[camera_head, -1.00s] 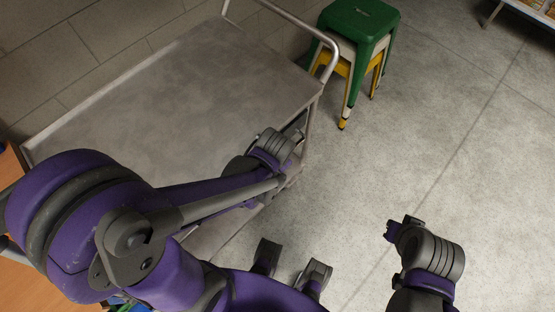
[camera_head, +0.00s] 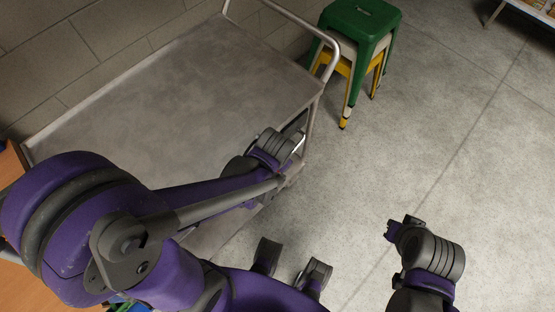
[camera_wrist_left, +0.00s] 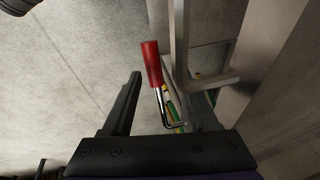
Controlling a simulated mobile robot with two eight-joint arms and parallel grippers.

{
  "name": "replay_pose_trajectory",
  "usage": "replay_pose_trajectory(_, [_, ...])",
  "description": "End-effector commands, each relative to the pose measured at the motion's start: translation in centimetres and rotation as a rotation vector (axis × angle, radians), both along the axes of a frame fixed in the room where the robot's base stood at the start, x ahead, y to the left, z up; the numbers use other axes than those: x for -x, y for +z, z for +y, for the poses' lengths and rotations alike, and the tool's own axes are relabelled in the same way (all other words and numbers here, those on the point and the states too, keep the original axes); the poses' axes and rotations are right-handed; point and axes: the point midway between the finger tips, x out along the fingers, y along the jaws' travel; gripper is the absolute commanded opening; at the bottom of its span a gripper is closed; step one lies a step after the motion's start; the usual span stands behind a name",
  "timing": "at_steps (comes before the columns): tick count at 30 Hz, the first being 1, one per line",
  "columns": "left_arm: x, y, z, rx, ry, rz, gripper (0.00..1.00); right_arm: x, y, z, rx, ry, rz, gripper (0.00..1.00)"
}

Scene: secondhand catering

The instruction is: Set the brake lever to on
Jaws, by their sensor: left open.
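The brake lever (camera_wrist_left: 152,64) shows in the left wrist view, with a red cylindrical grip on a bent metal rod. Its grip points up and slightly left in that view. My left gripper (camera_wrist_left: 161,78) is open, with the lever between its two dark fingers in the picture; I see no finger closed on it. In the head view my left wrist is at the near right corner of the grey trolley (camera_head: 190,90), and the lever is hidden there. My right gripper (camera_head: 397,229) is over the floor at the lower right, its fingers unclear.
A stack of stools (camera_head: 358,22), green on top, stands beyond the trolley's handle rail (camera_head: 300,25). A tiled wall runs behind the trolley. An orange-brown surface (camera_head: 12,180) lies at the left edge.

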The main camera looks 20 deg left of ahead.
Motion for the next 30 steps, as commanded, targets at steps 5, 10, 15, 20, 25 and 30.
replay_pose_trajectory(5, [0.7, 2.3, -0.2, 0.0, -0.001, -0.001, 0.59, -0.2, 0.9, 0.0, 0.0, 0.0, -0.004, 0.0])
replay_pose_trajectory(10, [1.6, 5.5, -0.5, -0.001, -0.001, -0.001, 0.59, -0.4, 2.1, 0.0, 0.0, 0.0, -0.009, 0.0])
replay_pose_trajectory(15, [2.4, 8.2, -0.8, 0.0, -0.002, -0.001, 0.59, -0.7, 3.1, 0.0, 0.0, 0.0, -0.013, 0.0])
replay_pose_trajectory(20, [2.9, 9.6, -0.9, 0.0, -0.001, 0.0, 0.59, -0.8, 3.5, 0.0, 0.0, 0.0, -0.015, 0.0])
replay_pose_trajectory(25, [3.0, 10.1, -1.0, 0.0, 0.0, 0.0, 0.59, -0.8, 3.6, 0.0, 0.0, 0.0, -0.016, 0.0])
replay_pose_trajectory(30, [3.0, 10.0, -1.0, 0.0, 0.0, 0.0, 0.59, -0.8, 3.6, 0.0, 0.0, 0.0, -0.016, 0.0])
